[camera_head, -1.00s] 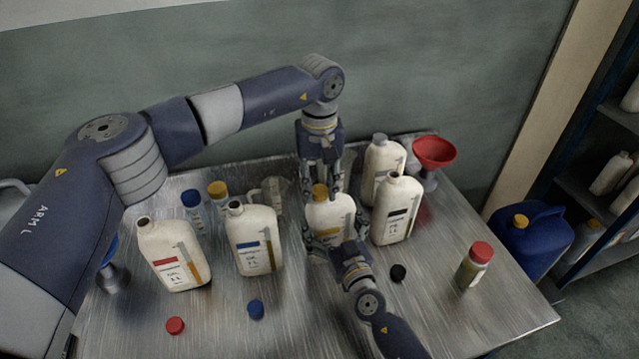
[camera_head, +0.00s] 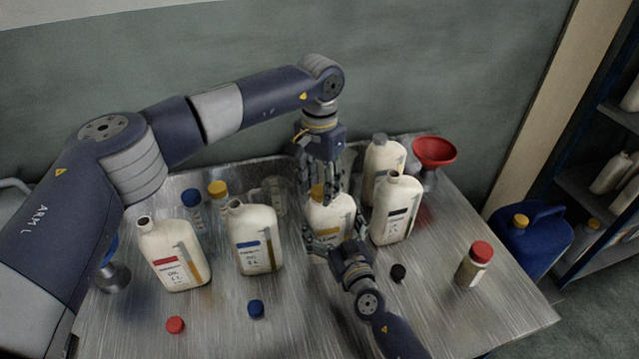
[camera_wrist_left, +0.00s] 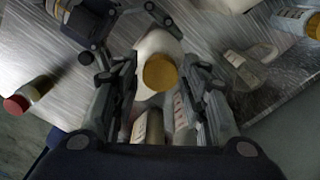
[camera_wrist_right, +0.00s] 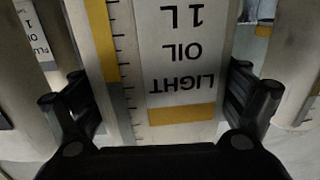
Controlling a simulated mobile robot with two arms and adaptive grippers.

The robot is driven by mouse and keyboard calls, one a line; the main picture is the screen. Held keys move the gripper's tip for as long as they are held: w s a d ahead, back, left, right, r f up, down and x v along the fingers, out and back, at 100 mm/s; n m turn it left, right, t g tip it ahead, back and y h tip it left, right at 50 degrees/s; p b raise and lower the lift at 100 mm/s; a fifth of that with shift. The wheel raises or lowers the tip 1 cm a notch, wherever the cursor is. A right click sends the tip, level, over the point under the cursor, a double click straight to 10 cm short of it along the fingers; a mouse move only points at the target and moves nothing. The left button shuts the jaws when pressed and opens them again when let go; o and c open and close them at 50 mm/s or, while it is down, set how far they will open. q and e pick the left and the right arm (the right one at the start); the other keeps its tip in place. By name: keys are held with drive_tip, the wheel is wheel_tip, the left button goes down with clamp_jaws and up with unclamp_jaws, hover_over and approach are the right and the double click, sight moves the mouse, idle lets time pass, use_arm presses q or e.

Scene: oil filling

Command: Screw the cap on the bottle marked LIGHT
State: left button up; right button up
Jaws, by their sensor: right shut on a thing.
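The bottle marked LIGHT (camera_head: 338,212) is white with a yellow label band and stands upright on the metal table. Its label (camera_wrist_right: 182,50) reads upside down in the right wrist view. A yellow cap (camera_wrist_left: 160,72) sits on the top of this bottle; in the head view the cap (camera_head: 317,191) is partly hidden by fingers. How tightly it is seated cannot be told. My left gripper (camera_head: 321,186) points down over the cap from above, its fingers spread on either side with gaps. My right gripper (camera_head: 335,236) is shut around the bottle's body from the front.
White bottles with red (camera_head: 172,255), blue (camera_head: 254,238) and black (camera_head: 397,210) labels stand uncapped nearby. Red (camera_head: 175,325), blue (camera_head: 256,309) and black (camera_head: 398,272) caps lie in front. A red funnel (camera_head: 434,152) stands back right, a red-capped jar (camera_head: 474,264) at right.

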idle(0.3)
use_arm(q)
drive_tip(key=shift+r, duration=2.25)
drive_tip(key=shift+n, duration=0.3)
drive_tip(key=shift+c, duration=0.3)
